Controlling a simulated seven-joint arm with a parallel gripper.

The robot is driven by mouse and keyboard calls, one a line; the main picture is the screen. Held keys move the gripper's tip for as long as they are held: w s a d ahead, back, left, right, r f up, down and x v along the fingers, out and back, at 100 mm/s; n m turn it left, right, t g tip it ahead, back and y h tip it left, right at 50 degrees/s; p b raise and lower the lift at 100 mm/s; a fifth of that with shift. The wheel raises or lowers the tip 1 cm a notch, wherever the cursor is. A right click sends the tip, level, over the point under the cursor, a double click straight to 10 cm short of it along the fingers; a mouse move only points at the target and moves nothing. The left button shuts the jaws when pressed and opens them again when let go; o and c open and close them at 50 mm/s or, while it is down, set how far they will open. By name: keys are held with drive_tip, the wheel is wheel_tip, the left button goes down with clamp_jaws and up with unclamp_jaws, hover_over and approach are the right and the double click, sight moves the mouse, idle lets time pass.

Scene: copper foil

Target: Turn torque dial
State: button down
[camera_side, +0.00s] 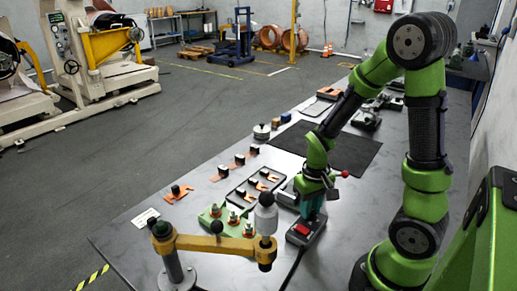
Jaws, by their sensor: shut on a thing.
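My gripper (311,214) points down at a small dark grey device (300,240) on the bench, just behind its red block (303,229). It is shut on a part of this device. The fingertips and the part between them are too small and too covered to make out. I cannot make out the torque dial as a separate shape or tell how far it is turned. A red ball knob (345,173) shows to the right of my wrist.
A yellow jointed arm (215,244) on a grey post stands close in front, with a grey knob (265,214) near the device. A green holder (227,222), a dark tray of orange parts (253,186) and a black mat (330,146) lie nearby.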

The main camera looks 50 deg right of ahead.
drive_tip(key=shift+m, duration=0.4)
drive_tip(key=m, duration=0.5)
drive_tip(key=shift+m, duration=0.4)
drive_tip(key=m, duration=0.5)
idle(0.4)
drive_tip(key=c, duration=0.9)
unclamp_jaws()
drive_tip(key=shift+c, duration=0.2)
wheel_tip(320, 180, up, 17)
